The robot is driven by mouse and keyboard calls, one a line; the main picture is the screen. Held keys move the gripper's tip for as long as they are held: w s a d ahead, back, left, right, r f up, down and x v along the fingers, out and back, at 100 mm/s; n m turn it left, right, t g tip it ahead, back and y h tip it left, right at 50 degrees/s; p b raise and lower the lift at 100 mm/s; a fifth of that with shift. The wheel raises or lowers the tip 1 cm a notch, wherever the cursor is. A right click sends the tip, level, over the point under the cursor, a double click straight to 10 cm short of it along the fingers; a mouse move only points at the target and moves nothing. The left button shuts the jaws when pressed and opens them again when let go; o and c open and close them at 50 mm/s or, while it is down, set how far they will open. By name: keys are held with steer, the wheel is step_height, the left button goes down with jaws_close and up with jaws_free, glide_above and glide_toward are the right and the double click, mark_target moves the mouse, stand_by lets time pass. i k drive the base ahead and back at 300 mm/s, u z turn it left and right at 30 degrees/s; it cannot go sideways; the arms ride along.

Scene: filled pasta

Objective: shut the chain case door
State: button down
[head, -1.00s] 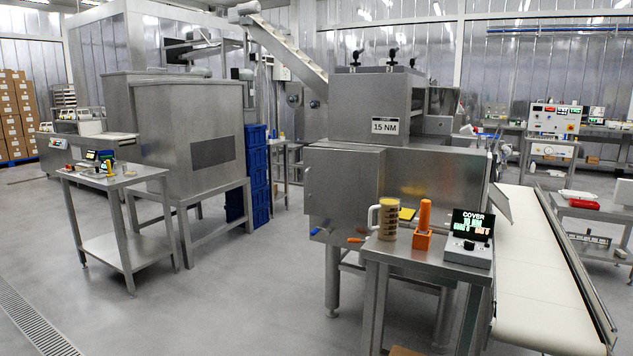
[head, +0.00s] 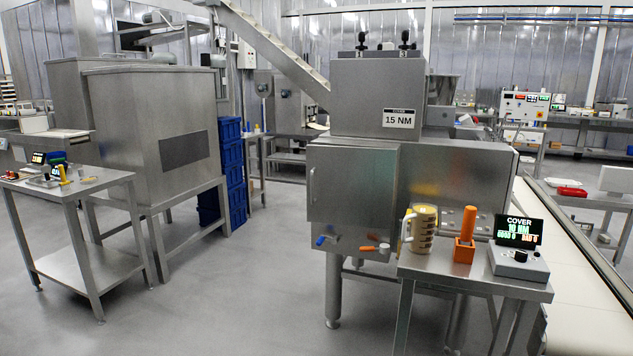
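The grey metal machine labelled "15 NM" (head: 376,95) stands at the centre right. On its front left is a plain steel door-like panel (head: 350,185) with a slim vertical handle near its left edge; I take this to be the chain case door. From here I cannot tell for sure whether it is flush or slightly ajar. Below it are a blue-handled lever (head: 325,239) and an orange-handled lever (head: 375,247). My gripper is in no view.
A small steel table (head: 420,268) stands close in front of the machine, holding a jug (head: 421,228), an orange-handled tool in a holder (head: 465,235) and a display box (head: 517,246). A conveyor (head: 590,285) runs at right. Floor (head: 240,290) left of the machine is clear.

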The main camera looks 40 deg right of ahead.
mark_target(346, 185)
steer(key=u, duration=0.1)
steer(key=i, duration=1.05)
steer(key=u, duration=0.3)
